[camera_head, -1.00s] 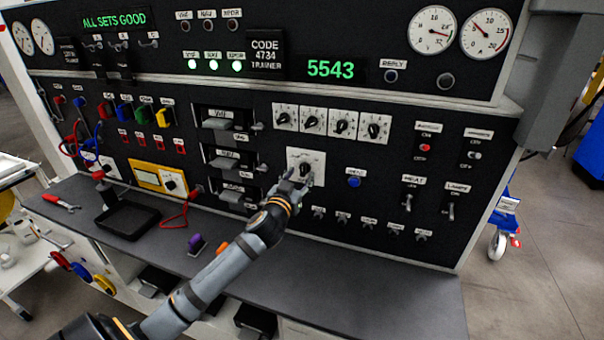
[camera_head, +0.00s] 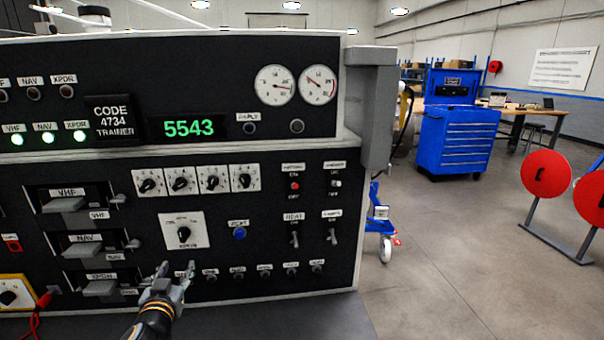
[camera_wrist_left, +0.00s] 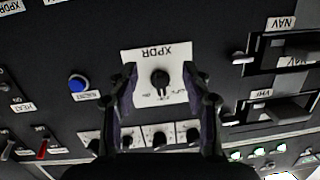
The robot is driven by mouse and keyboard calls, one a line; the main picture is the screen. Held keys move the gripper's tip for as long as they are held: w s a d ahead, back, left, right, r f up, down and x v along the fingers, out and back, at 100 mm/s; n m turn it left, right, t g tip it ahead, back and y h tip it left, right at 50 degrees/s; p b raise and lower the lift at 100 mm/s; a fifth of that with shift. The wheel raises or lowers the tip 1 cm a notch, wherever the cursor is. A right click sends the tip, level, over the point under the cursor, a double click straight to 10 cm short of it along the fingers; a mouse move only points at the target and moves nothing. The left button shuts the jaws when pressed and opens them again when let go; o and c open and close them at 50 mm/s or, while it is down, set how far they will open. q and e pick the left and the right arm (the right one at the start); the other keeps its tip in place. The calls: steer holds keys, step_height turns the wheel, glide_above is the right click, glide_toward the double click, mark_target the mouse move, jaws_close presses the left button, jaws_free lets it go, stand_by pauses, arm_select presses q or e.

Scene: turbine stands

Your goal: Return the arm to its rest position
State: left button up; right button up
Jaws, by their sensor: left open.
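My left gripper (camera_head: 172,276) reaches in from the bottom of the head view. It is open and empty, its fingers apart in front of the black panel (camera_head: 330,262), just below the white XPDR knob plate (camera_head: 197,226). In the left wrist view, which looks upside down, the open fingers of the gripper (camera_wrist_left: 165,82) frame the black XPDR knob (camera_wrist_left: 160,83) with nothing between them. A gap to the panel seems to show, but its size is hard to tell. My right gripper is in neither view.
A blue button (camera_head: 239,234) and a row of small knobs lie right of the gripper. Pull-out radio units (camera_head: 85,247) are on the left. The grey bench top (camera_head: 300,322) is clear below. Beyond the panel are open floor, a blue tool cabinet (camera_head: 457,140) and red discs (camera_head: 546,177).

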arm_select(q)
steer(key=s+d+f+m+g+h, duration=0.2)
steer(key=s+d+f+g, duration=0.4)
steer(key=s+f, duration=0.55)
steer(key=s+d+f+m+g+h, duration=0.15)
steer(key=s+d+f+g, duration=0.55)
steer(key=s, duration=0.7)
steer(key=s+a+f, duration=0.2)
steer(key=f, duration=1.3)
steer(key=s+a+f, duration=0.1)
steer(key=a+f, duration=0.1)
steer(key=f, duration=1.2)
steer(key=s+f+n+g, duration=0.1)
steer(key=s+f, duration=1.3)
steer(key=s, duration=0.3)
steer(key=shift+s+a+f, duration=0.2)
steer(key=shift+s+a, duration=0.1)
steer(key=shift+a, duration=0.05)
